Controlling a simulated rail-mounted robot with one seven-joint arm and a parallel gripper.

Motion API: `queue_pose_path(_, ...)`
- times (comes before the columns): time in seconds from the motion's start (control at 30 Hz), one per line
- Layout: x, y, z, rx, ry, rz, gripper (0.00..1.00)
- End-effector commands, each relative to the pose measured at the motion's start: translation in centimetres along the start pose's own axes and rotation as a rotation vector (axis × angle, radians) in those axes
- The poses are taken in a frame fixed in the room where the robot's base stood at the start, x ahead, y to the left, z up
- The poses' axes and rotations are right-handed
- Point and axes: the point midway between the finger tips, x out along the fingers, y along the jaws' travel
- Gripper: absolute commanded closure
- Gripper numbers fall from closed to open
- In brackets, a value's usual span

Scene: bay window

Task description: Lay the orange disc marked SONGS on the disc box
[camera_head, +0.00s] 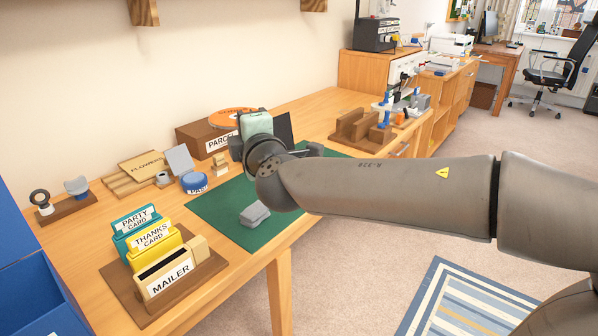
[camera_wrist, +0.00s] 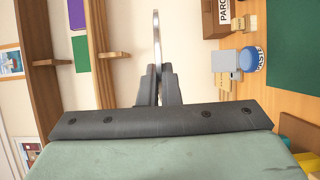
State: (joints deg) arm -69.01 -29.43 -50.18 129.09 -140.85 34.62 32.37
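The orange disc (camera_head: 232,116) shows flat behind my gripper (camera_head: 245,145) in the head view; its lettering is too small to read. In the wrist view the disc (camera_wrist: 157,38) is seen edge-on, pinched between the two fingers of my gripper (camera_wrist: 158,82). A brown box labelled PARCEL (camera_head: 193,138) stands at the back of the desk, partly hidden by the gripper. It shows at the top of the wrist view (camera_wrist: 213,20), with a gap between it and the disc. I cannot tell which thing is the disc box.
A green mat (camera_head: 225,208) with a grey block (camera_head: 255,214) lies below my arm. Card holders (camera_head: 150,240) stand front left. A blue PASTE tub (camera_head: 195,182) and small blocks sit left of the gripper. A wooden rack (camera_head: 358,127) stands to the right. Shelves (camera_wrist: 45,62) hang on the wall.

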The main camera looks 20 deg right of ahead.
Motion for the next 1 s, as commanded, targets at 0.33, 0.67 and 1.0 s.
queue_pose_path(0.33,0.0,0.0,0.1,-0.001,-0.002,0.0,1.0)
queue_pose_path(0.67,1.4,3.6,-2.4,-0.016,-0.168,-0.008,1.0)
queue_pose_path(1.0,3.5,-0.2,-2.4,-0.014,-0.285,-0.013,1.0)
